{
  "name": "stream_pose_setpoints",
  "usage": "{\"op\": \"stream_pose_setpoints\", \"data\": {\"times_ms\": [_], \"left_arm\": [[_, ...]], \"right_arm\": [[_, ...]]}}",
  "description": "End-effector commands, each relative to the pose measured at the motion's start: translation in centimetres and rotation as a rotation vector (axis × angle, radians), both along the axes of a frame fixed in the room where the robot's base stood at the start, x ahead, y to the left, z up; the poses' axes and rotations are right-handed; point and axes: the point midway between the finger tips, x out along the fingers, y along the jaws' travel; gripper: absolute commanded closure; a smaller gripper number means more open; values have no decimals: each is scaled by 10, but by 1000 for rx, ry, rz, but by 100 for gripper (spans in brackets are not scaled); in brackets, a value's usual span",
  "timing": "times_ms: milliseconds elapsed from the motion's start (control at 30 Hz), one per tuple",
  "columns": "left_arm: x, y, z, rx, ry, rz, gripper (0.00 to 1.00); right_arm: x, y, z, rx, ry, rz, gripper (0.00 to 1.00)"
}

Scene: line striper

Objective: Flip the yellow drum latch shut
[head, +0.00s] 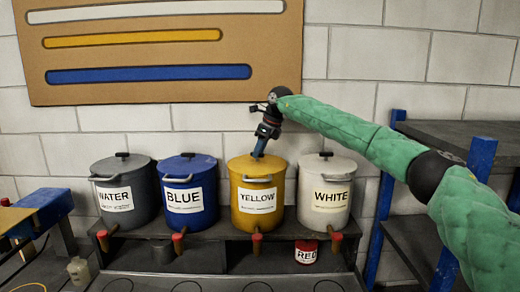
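The yellow drum (262,205), labelled YELLOW, stands on a dark shelf in a row of drums. A grey metal bar (257,180), possibly its latch or handle, shows at the front just below the lid rim. My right gripper (259,154) reaches in from the right and points down at the top of the yellow lid. Its tips are at or just above the lid, and I cannot tell whether they touch. The gripper hides the middle of the lid, and its fingers are too small to tell apart. My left gripper is not in view.
The WATER drum (127,191) and BLUE drum (188,194) stand left of the yellow one, the WHITE drum (325,193) right. Red-tipped taps stick out below. A RED can (306,252) sits under the shelf (275,229). A blue-posted rack (388,190) stands at right.

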Motion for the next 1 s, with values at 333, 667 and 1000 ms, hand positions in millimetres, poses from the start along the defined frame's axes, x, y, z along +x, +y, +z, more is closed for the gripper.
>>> {"op": "stream_pose_setpoints", "data": {"times_ms": [333,667,1000], "left_arm": [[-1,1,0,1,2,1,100],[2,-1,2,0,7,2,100],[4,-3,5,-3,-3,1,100]], "right_arm": [[0,0,0,0,0,1,100],[3,0,0,0,0,169,100],[5,-1,1,0,-1,378,100]]}}
